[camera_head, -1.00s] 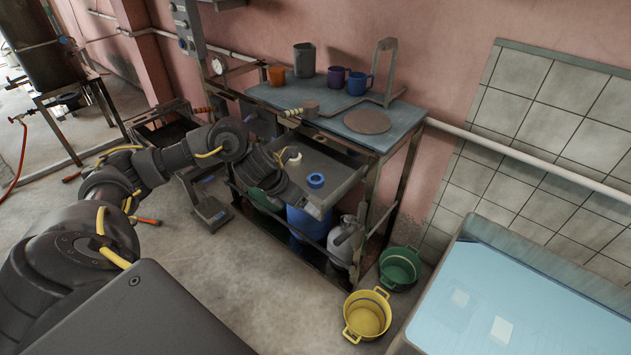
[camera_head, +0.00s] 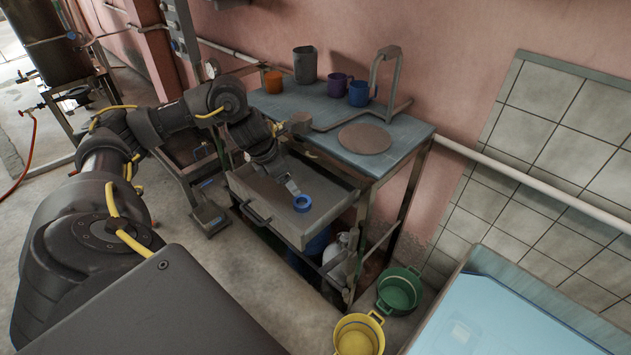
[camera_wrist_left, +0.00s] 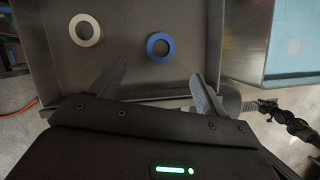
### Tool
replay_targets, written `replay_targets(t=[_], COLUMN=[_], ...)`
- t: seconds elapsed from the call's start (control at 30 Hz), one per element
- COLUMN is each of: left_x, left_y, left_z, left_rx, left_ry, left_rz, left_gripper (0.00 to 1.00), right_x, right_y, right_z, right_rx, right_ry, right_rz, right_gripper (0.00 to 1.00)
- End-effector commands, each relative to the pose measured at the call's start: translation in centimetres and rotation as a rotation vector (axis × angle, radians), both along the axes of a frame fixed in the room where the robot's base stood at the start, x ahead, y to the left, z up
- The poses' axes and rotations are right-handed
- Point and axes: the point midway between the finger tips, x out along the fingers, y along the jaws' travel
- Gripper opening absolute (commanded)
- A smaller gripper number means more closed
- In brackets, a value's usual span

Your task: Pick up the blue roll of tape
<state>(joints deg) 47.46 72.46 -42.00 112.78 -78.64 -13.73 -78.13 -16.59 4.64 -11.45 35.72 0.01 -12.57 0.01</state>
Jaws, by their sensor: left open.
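The blue roll of tape (camera_head: 302,208) lies flat in the open drawer (camera_head: 328,199) under the blue-topped table, close to the drawer's front right part. It also shows in the left wrist view (camera_wrist_left: 151,47), lying ahead of the space between my fingers. My left gripper (camera_head: 288,186) is open and empty, over the drawer just behind the tape in the head view. Its two spread fingers show in the left wrist view (camera_wrist_left: 158,86), apart from the tape. A whitish roll (camera_wrist_left: 73,33) lies in the same drawer to the left. My right gripper is not in view.
The tabletop (camera_head: 330,117) above holds several mugs, a grey stand (camera_head: 385,75) and a round brown disc (camera_head: 365,138). Green (camera_head: 398,291) and yellow (camera_head: 358,338) buckets stand on the floor. A blue-filled basin (camera_head: 500,310) is at right.

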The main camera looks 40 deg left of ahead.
Motion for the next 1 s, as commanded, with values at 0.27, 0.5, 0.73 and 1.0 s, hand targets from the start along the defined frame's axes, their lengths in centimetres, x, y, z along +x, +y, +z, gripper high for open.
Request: replay_targets(t=[0.27,0.5,0.73,1.0], left_x=[1.1,2.5,2.8,3.3], left_y=[-1.0,-1.6,-1.6,-2.0], left_z=[-0.9,-4.2,-5.2,-8.0], left_rx=[-0.002,-0.003,0.000,-0.002], left_ry=[0.003,0.001,-0.001,0.004], left_rz=[-0.016,-0.017,-0.016,-0.013], left_gripper=[0.75,0.75,0.75,0.75], right_x=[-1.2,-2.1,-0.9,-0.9], right_y=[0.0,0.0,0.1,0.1], right_z=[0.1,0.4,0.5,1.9], right_rx=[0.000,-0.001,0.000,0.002], right_ry=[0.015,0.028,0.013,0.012], right_rz=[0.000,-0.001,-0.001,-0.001], right_gripper=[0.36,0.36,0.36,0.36])
